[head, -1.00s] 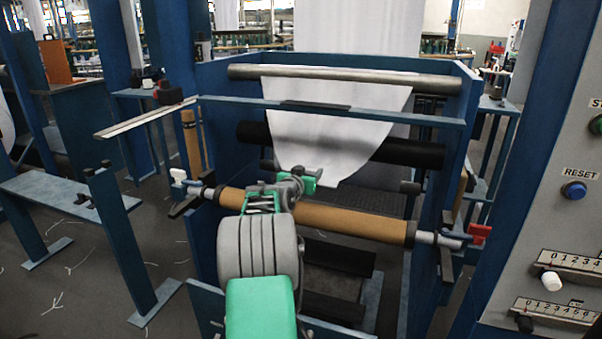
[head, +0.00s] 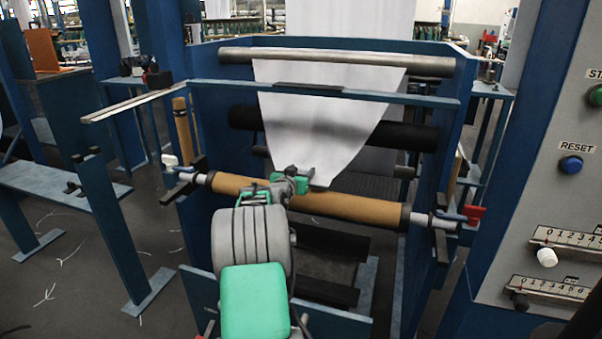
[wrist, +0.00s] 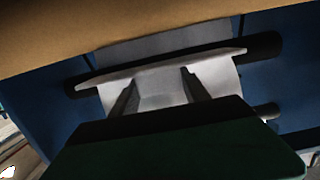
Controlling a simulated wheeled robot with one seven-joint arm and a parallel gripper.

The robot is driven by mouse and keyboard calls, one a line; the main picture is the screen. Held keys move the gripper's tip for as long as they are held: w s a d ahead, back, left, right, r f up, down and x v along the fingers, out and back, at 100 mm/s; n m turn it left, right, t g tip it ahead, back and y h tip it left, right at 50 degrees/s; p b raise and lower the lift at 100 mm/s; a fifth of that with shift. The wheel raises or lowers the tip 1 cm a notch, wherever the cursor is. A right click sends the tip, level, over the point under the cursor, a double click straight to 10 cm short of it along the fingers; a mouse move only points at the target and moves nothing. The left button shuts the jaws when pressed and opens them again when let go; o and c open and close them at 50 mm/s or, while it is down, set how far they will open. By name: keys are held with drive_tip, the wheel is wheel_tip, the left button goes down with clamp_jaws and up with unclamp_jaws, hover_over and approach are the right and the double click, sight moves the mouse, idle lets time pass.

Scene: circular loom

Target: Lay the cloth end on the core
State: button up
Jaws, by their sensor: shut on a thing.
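The white cloth end (head: 320,130) hangs from the upper steel roller and tapers down to a narrow lower edge just behind the core. The core is a brown tube (head: 345,206) lying across the frame on a steel shaft. My gripper (head: 296,175) is at the cloth's lower edge, just above and behind the core's left half. In the wrist view my gripper's two fingers (wrist: 157,90) stand against the cloth (wrist: 160,92), and the core (wrist: 110,28) crosses the top. My gripper is shut on the cloth; the exact pinch is partly hidden in the head view.
The steel roller (head: 430,64), blue crossbar (head: 400,96) and black roller (head: 420,136) span the frame above and behind the core. A red-handled clamp (head: 472,216) sits at the shaft's right end. A control panel (head: 560,210) stands at the right.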

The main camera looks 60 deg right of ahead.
idle(0.4)
drive_tip(key=shift+f+b, duration=0.9)
drive_tip(key=shift+f, duration=0.2)
drive_tip(key=shift+f, duration=0.15)
drive_tip(key=shift+f+b, duration=0.15)
drive_tip(key=shift+b, duration=0.15)
drive_tip(key=o, duration=1.6)
drive_tip(key=shift+a, duration=0.1)
drive_tip(key=p+v, duration=0.2)
drive_tip(key=v, duration=0.5)
drive_tip(key=shift+a, duration=0.35)
